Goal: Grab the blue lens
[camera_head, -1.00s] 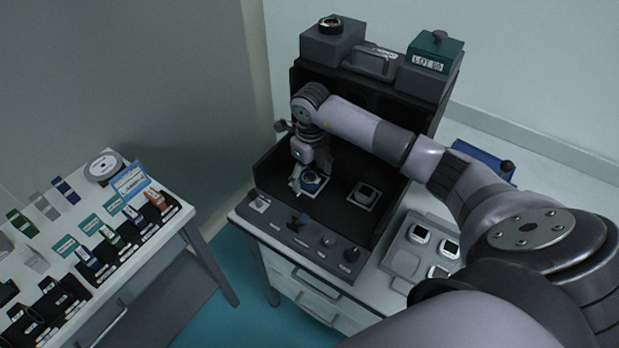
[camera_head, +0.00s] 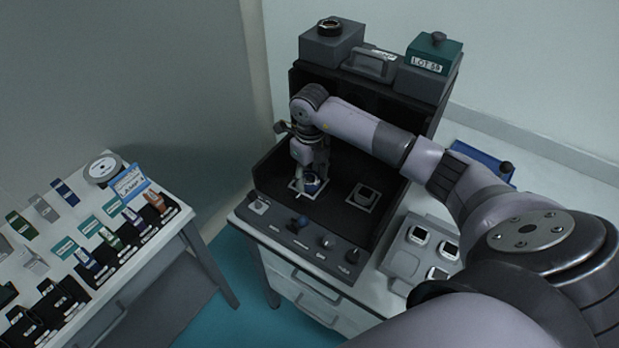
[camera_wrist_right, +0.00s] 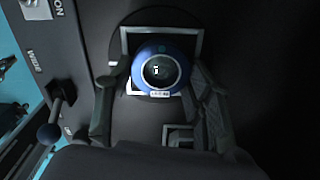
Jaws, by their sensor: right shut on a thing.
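The blue lens (camera_wrist_right: 147,56) sits upright at a white-framed square seat in the dark station, with a small label on its near side. It also shows in the head view (camera_head: 311,185), partly behind my right gripper (camera_head: 308,182). In the right wrist view my right gripper (camera_wrist_right: 152,100) has one finger on each side of the lens and is shut on it. The lens is at or just above the seat; I cannot tell if it touches. My left gripper is not in view.
A second framed seat with a dark block (camera_head: 363,195) is to the right. Knobs line the station's front panel (camera_head: 300,240). A grey tray (camera_head: 405,258) with several pieces stands on the right. A side table (camera_head: 150,235) holds several coloured items. Boxes stand on top of the station.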

